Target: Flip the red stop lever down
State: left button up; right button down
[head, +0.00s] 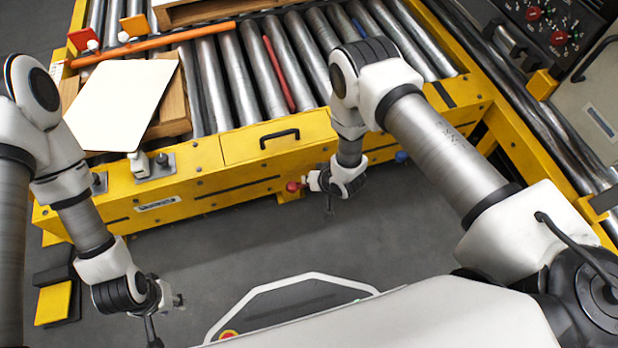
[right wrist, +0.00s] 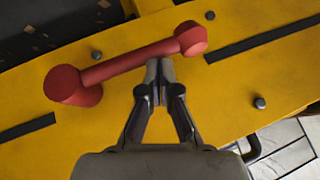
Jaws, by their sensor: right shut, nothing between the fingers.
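The red stop lever (head: 292,186) is on the front face of the yellow conveyor frame, mostly hidden by my right gripper (head: 312,184). In the right wrist view, the lever (right wrist: 128,62) is a red bar with a thick knob at the left end and a smaller round end at the right. My right gripper (right wrist: 158,68) is shut and empty. Its tips are at the bar's edge, nearer the smaller end; I cannot tell whether they touch. My left gripper (head: 176,300) hangs at the lower left, far from the lever, and its fingers are too small to read.
The yellow frame (head: 210,184) carries metal rollers. A white sheet (head: 120,105) lies on a wooden pallet at the left. An orange bar (head: 150,44) lies behind it. A blue knob (head: 401,157) is right of the lever.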

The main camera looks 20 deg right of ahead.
jog(key=r+p, duration=0.2)
jog(key=w+r+p, duration=0.1)
jog(key=r+p, duration=0.1)
jog(key=shift+r, duration=0.35)
jog(key=s+r+p, duration=0.3)
jog(key=s+r, duration=0.2)
jog(key=r, duration=0.2)
jog(key=shift+s+r, duration=0.3)
jog(key=shift+s, duration=0.1)
jog(key=shift+d, duration=0.1)
